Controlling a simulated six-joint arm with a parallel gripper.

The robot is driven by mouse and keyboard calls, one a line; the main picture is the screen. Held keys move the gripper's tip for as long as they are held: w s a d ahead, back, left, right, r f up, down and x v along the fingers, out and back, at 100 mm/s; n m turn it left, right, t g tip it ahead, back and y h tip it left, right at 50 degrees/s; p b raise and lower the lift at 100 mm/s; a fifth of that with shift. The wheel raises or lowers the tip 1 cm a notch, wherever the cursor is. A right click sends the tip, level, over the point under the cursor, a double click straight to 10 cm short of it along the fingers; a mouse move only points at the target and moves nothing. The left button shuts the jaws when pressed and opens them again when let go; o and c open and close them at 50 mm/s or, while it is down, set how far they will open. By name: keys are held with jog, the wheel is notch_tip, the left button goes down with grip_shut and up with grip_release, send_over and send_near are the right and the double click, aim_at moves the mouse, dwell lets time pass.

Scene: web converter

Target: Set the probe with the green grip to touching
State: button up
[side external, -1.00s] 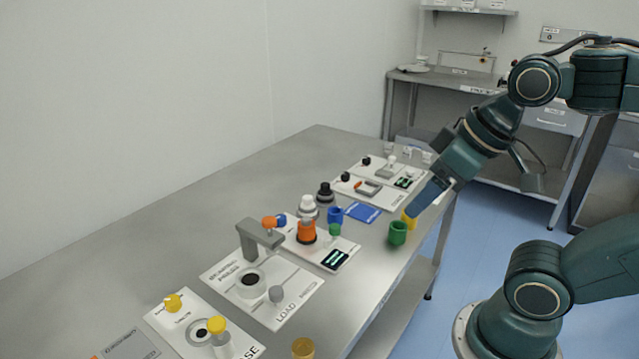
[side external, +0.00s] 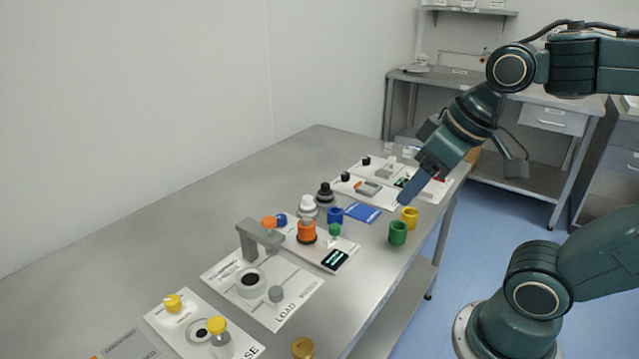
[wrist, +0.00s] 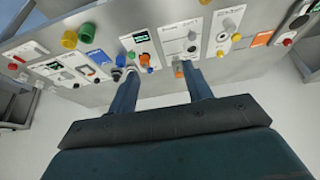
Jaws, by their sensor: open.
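The green grip (side external: 335,230) stands upright on a white panel (side external: 318,248) with a small dark display (side external: 335,260), in the middle of the table. In the wrist view the small green grip (wrist: 144,59) shows near my left finger, below the panel's display (wrist: 141,38). The probe's tip is too small to make out. My gripper (side external: 406,200) is above the table's right edge, to the right of and above the green grip, apart from it. In the wrist view my gripper (wrist: 160,70) has its fingers wide apart with nothing held.
A green cup (side external: 398,233) and a yellow cup (side external: 410,217) stand below my gripper. A grey gantry fixture (side external: 262,237) stands to the left. The table's back left is clear.

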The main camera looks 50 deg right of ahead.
jog(key=w+d+g, duration=0.1)
jog(key=w+d, duration=0.2)
jog(key=w, duration=0.4)
jog(key=m+g, duration=0.3)
jog(key=g, duration=0.1)
send_over(335, 226)
notch_tip(335, 226, down, 14)
jog(key=shift+r, duration=0.1)
jog(key=shift+f, duration=6.9)
